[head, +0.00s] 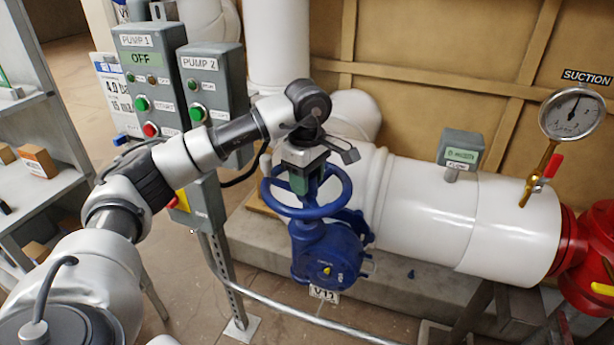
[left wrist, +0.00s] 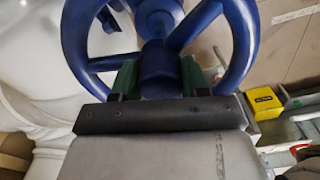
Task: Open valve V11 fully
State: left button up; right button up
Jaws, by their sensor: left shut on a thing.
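The blue handwheel (head: 300,212) sits on a blue valve gearbox (head: 322,255) in the middle of the head view. A white tag (head: 323,293) below it reads V11. My left gripper (head: 304,180) reaches down onto the wheel from above. In the left wrist view, its green-padded fingers (left wrist: 157,78) stand on both sides of the wheel's blue hub part, shut on it. The wheel's rim and spokes (left wrist: 240,40) show beyond the fingers. The gripper hides part of the wheel's centre. A yellow pointer mark shows on the gearbox top. My right gripper is not in view.
Pump 1 (head: 150,75) and Pump 2 (head: 213,85) control boxes stand left of the wheel, near my left arm. A white pipe (head: 430,215) runs right to a red flange, with a suction gauge (head: 572,113) above. A shelf (head: 30,150) stands far left.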

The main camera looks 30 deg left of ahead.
pick_arm(q)
jog(key=n, duration=0.5)
jog(key=shift+f, duration=0.3)
jog(key=shift+n+p, duration=0.45)
jog(key=shift+n, duration=0.55)
jog(key=n, duration=0.4)
jog(key=shift+p, duration=0.3)
jog(key=shift+n, duration=1.6)
jog(key=o, duration=0.7)
jog(key=shift+s, duration=0.1)
jog(key=o, duration=0.3)
jog(key=shift+s+d+r, duration=0.1)
jog(key=shift+d, duration=0.1)
jog(key=shift+a, duration=0.15)
